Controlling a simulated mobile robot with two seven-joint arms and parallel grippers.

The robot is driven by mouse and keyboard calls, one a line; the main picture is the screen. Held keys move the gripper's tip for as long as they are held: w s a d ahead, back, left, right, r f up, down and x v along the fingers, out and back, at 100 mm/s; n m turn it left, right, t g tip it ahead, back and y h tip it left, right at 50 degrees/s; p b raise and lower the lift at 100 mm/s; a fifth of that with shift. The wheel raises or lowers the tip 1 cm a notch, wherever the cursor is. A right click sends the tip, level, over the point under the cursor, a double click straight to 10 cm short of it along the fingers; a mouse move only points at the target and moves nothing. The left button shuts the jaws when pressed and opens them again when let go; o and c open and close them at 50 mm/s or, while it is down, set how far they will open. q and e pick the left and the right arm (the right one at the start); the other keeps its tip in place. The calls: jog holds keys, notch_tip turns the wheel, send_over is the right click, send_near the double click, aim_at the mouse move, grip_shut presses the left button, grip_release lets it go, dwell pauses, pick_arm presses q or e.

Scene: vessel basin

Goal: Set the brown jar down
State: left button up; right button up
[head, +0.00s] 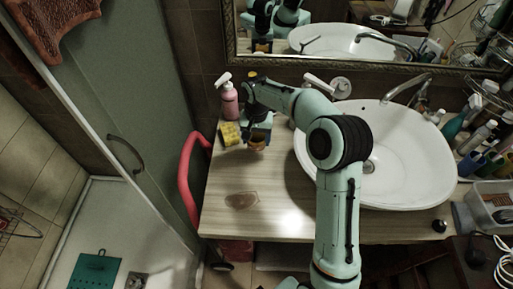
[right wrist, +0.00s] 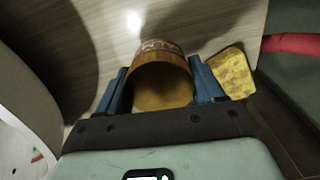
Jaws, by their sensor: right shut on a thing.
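The brown jar (right wrist: 160,82) is between the two blue fingers of my right gripper (right wrist: 163,88) in the right wrist view, with a finger against each side. Its rounded end faces the camera and some pale lettering shows near its far edge. In the head view my right gripper (head: 257,137) is over the back left of the wooden counter (head: 270,205), and only a little of the jar (head: 257,144) shows below it. I cannot tell whether the jar touches the counter. My left gripper is not in view.
A yellow sponge-like block (head: 230,134) lies just left of the gripper, with a pink pump bottle (head: 229,102) behind it. A white basin (head: 420,155) is on the right. The counter's front left is clear apart from a dark patch. A red rail (head: 184,170) stands left.

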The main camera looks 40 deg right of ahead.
aim_at(257, 154)
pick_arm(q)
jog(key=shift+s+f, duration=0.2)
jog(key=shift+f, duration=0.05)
pick_arm(e)
notch_tip(257, 154, down, 5)
jog(key=shift+f, duration=0.1)
jog(key=shift+f, duration=0.1)
jog(key=shift+f, duration=0.15)
jog(key=o, duration=1.1)
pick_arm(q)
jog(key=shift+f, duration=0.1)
pick_arm(e)
jog(key=shift+o, duration=0.2)
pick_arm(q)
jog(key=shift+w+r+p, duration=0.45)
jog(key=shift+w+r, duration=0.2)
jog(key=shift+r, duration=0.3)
pick_arm(e)
notch_tip(257, 154, up, 12)
jog(key=shift+r, duration=0.25)
